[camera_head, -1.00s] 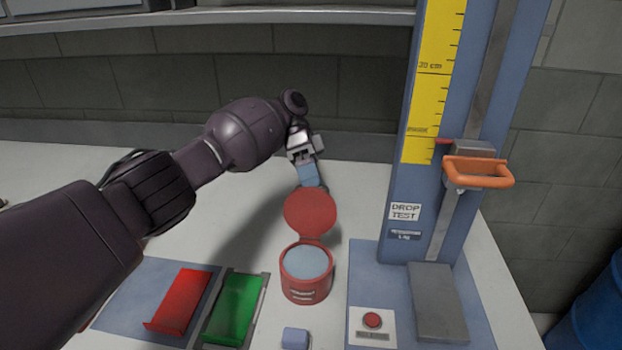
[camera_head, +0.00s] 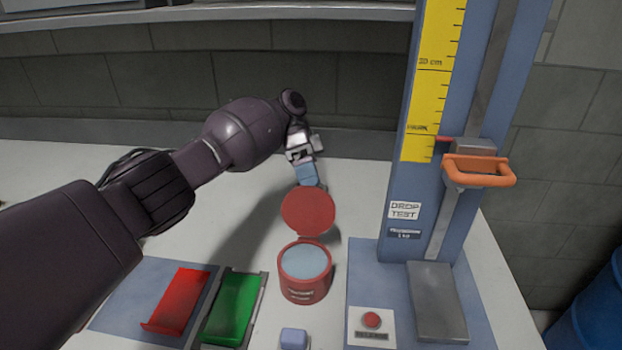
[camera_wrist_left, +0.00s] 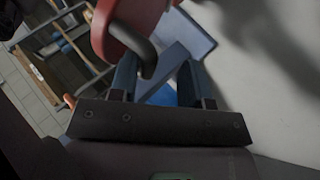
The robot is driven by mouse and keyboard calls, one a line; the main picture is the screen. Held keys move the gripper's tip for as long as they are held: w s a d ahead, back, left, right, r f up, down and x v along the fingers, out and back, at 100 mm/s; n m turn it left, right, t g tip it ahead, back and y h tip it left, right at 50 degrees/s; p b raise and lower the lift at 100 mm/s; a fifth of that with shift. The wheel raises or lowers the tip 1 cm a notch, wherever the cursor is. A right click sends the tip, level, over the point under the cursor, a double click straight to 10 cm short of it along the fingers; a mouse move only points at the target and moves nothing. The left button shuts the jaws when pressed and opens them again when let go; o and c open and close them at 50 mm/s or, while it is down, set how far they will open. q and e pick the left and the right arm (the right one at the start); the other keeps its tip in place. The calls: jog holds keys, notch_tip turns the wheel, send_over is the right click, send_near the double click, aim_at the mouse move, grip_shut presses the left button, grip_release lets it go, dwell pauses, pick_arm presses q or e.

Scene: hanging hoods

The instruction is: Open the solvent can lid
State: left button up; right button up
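The solvent can (camera_head: 304,291) is a short red can on the table in the head view. Its round red lid (camera_head: 308,210) stands raised on the hinge at the far side, and the pale blue inside of the can shows. My left gripper (camera_head: 308,181) is just behind the raised lid, pointing down. In the left wrist view its two fingers (camera_wrist_left: 158,80) are apart with nothing held between them. The red lid (camera_wrist_left: 132,25) with a dark curved piece shows just beyond the fingers; whether they touch cannot be told. My right gripper is not in view.
A blue drop-test stand (camera_head: 393,235) with an orange handle (camera_head: 478,172) rises right of the can. A red tray (camera_head: 176,301) and a green tray (camera_head: 232,306) lie to the left. A small blue block (camera_head: 294,338) is in front. The brick wall is close behind.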

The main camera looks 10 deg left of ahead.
pick_arm(q)
jog(key=shift+a+f, duration=0.4)
jog(key=shift+f, duration=0.05)
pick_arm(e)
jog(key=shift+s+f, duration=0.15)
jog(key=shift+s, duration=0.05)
pick_arm(q)
jog(key=d+b+v, duration=0.1)
jog(key=b+v, duration=0.6)
jog(key=v, duration=0.4)
jog(key=shift+r, duration=0.35)
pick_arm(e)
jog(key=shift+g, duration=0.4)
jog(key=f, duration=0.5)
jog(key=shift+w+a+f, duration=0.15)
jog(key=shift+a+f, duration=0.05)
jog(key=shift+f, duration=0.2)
pick_arm(q)
jog(key=shift+s+a, duration=0.1)
